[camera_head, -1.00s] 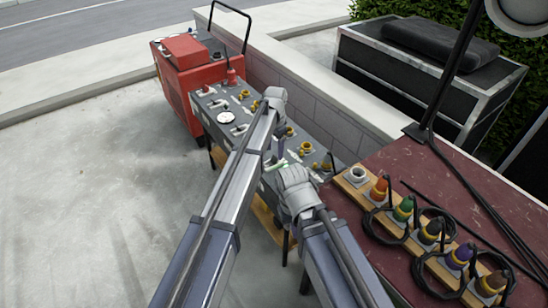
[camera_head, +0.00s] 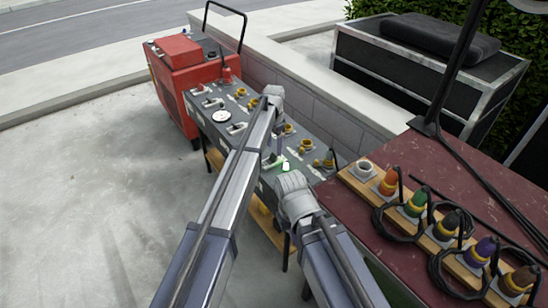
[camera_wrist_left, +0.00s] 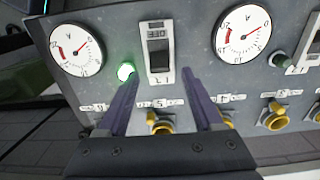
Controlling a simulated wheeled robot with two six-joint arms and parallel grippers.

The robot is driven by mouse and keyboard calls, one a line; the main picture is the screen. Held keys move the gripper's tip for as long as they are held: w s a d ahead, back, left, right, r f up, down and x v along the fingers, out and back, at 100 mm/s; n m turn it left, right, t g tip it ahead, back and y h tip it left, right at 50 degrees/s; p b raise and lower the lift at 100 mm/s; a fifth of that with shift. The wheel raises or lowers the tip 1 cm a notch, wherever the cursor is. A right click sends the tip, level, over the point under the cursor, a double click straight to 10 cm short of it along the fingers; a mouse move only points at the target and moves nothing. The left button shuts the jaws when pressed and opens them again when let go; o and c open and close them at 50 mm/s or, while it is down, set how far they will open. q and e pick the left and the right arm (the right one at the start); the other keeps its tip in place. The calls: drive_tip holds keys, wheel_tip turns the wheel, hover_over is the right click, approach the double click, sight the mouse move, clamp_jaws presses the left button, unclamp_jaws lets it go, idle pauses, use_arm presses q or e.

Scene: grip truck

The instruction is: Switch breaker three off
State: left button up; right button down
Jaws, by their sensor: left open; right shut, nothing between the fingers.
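The grey distribution panel (camera_head: 245,105) carries a row of breakers, gauges and yellow sockets. In the left wrist view a breaker (camera_wrist_left: 158,50) with a pale frame and dark face stands straight ahead. Its number and lever position are too small to tell. A lit green lamp (camera_wrist_left: 126,71) is just left of it and also shows in the head view (camera_head: 286,167). My left gripper (camera_wrist_left: 159,76) is open, its two purple fingers on either side of the breaker's lower end, nothing gripped. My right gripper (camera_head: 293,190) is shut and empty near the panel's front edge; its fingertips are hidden.
Two round gauges (camera_wrist_left: 76,50) (camera_wrist_left: 243,30) flank the breaker. Yellow sockets (camera_wrist_left: 160,124) sit below it. A red generator (camera_head: 185,75) adjoins the panel's far end. A maroon table (camera_head: 440,165) with coloured plugs and black cables is at the right.

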sight(274, 154)
use_arm(q)
wheel_tip(274, 154, down, 3)
drive_tip(key=shift+f+b, duration=0.2)
drive_tip(key=shift+b, duration=1)
clamp_jaws()
